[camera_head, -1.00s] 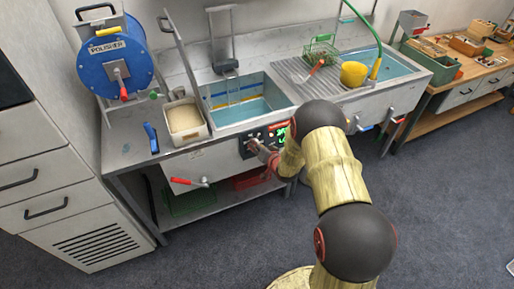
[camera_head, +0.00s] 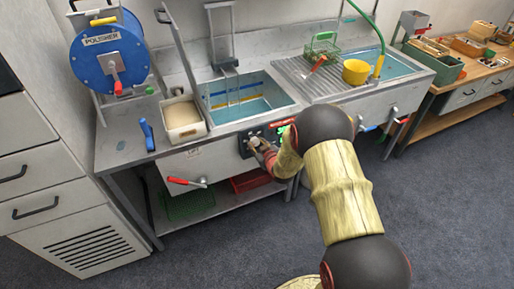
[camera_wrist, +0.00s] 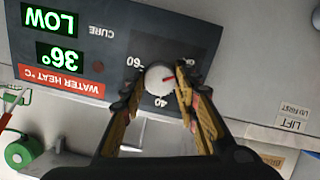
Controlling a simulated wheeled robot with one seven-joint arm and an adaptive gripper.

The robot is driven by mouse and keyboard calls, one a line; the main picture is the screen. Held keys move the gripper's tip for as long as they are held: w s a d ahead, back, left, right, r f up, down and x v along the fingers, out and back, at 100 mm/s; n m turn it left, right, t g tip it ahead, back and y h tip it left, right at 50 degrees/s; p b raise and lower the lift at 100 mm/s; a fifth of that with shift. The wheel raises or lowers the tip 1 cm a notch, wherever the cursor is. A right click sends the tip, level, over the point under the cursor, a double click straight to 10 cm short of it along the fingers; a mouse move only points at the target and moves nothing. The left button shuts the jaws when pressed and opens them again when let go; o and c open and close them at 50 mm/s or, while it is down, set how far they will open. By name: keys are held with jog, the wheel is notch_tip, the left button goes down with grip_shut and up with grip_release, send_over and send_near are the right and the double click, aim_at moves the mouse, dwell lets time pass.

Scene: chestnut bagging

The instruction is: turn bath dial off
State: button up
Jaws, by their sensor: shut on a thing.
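The bath dial is a round pale knob (camera_wrist: 160,80) with a red pointer mark, on a dark control panel (camera_wrist: 110,40). In the wrist view the panel is upside down, and the pointer points toward the picture's right. The numbers 60 and 40 show beside the knob. Green displays read LOW and 36°. My gripper (camera_wrist: 160,103) has one finger on each side of the knob and is shut on it. In the head view my gripper (camera_head: 257,146) is at the panel on the bench front and largely hides the dial. The bath (camera_head: 282,101) behind it holds bluish water.
A red-handled lever (camera_head: 187,182) sticks out left of the panel. A bin of pale grains (camera_head: 183,134) and a blue-handled tool (camera_head: 147,134) are on the bench. A polisher (camera_head: 108,52) stands at back left. Floor in front is open.

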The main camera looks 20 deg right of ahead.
jog(key=shift+s+f+n+b, duration=0.1)
jog(key=shift+f+n+b, duration=0.1)
jog(key=shift+n+b, duration=0.6)
jog(key=shift+n, duration=0.3)
jog(key=o, duration=1.2)
jog(key=shift+r, duration=0.15)
jog(key=shift+c, duration=0.2)
jog(key=v, duration=1.1)
jog(key=shift+s+r, duration=0.15)
jog(key=shift+s, duration=0.25)
jog(key=shift+a, duration=0.1)
